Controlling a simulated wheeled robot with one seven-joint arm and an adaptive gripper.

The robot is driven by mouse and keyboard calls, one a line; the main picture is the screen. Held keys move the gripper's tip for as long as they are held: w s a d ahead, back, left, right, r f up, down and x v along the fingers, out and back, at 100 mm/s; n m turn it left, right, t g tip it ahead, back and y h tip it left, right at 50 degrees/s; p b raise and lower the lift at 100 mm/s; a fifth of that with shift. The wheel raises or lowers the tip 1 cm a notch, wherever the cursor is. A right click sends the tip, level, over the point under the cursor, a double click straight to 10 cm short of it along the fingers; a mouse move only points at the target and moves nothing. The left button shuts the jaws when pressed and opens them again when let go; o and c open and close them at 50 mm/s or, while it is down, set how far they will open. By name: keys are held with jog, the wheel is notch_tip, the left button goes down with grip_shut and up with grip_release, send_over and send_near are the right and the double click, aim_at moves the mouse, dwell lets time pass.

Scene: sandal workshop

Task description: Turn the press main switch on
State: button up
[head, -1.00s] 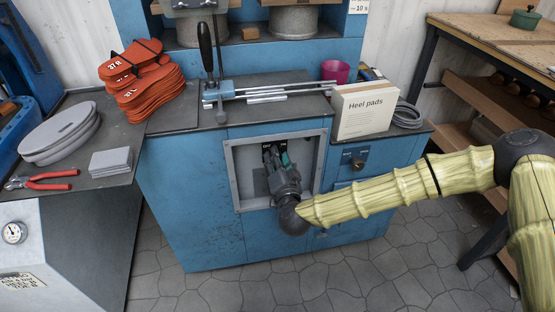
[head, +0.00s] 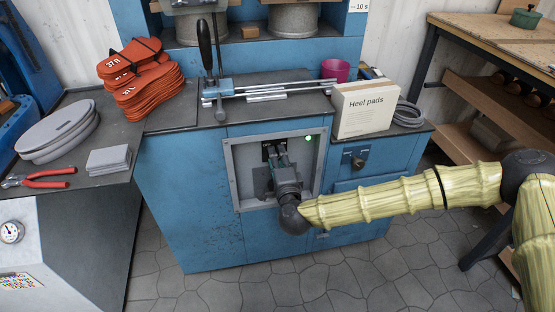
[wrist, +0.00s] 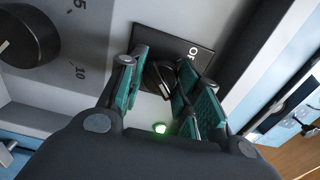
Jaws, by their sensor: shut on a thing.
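The press main switch is in the recessed panel (head: 235,172) on the front of the blue press. In the wrist view its dark lever (wrist: 158,76) stands on a black plate (wrist: 190,52) with partly hidden white lettering. My gripper (head: 279,152) reaches into the recess, and its green-padded fingers (wrist: 160,85) are shut on the switch lever from both sides. In the head view my gripper hides most of the switch. A small green lamp (head: 308,138) is lit at the recess's upper right, and it also glows in the wrist view (wrist: 160,128).
A dark round knob (wrist: 25,35) with a numbered scale sits beside the switch. A Heel pads box (head: 365,110) stands on the press top, right of a lever tool (head: 207,50). Another small knob (head: 358,161) is on the press front. The recess frame surrounds my gripper closely.

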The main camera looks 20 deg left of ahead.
jog(key=shift+m, duration=0.3)
jog(key=o, duration=1)
jog(key=v, duration=1.2)
jog(key=shift+f, duration=0.1)
